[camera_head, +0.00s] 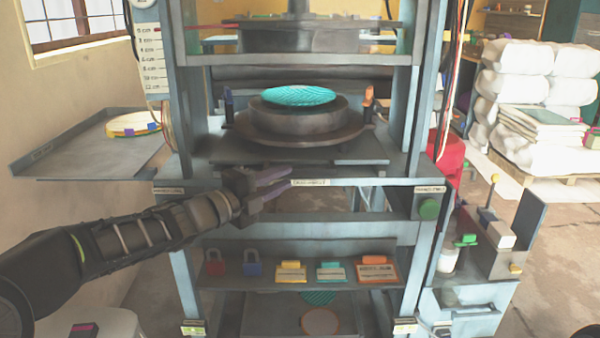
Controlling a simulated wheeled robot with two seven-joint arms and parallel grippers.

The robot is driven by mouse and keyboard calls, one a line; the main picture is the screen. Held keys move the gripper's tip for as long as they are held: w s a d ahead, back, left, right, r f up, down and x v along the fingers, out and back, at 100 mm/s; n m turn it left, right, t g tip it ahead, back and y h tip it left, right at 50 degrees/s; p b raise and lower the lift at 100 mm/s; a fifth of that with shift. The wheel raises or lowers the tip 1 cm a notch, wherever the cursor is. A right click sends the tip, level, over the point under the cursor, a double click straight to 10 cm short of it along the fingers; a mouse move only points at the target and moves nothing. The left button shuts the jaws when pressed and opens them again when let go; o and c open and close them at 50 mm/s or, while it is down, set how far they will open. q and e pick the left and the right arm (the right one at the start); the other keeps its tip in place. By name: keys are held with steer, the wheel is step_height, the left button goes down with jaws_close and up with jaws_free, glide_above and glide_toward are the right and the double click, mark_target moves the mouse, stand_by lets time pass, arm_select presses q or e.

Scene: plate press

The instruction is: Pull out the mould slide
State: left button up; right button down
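The mould slide (232,154) is a dark flat plate in the press opening. A round dark mould (300,118) sits on it, with a teal ribbed disc (299,95) on top. The slide's front edge lies just behind the press's front rail (345,183). My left gripper (290,178) is in front of that rail, left of its middle label. Its two fingers point right and stand a little apart, with nothing seen between them. I cannot tell whether they touch the rail. My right gripper is not in view.
The press's blue-grey posts (190,100) flank the opening. A side shelf (90,150) at left holds a round yellow-rimmed item. Padlocks and tags (290,271) line a lower shelf. A tool stand (480,245) is at right. White sacks (510,75) are stacked behind.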

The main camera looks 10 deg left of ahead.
mark_target(297, 172)
arm_select(q)
steer(key=x, duration=0.6)
steer(key=shift+b, duration=0.4)
steer(key=shift+c, duration=0.3)
jaws_close()
stand_by(0.6)
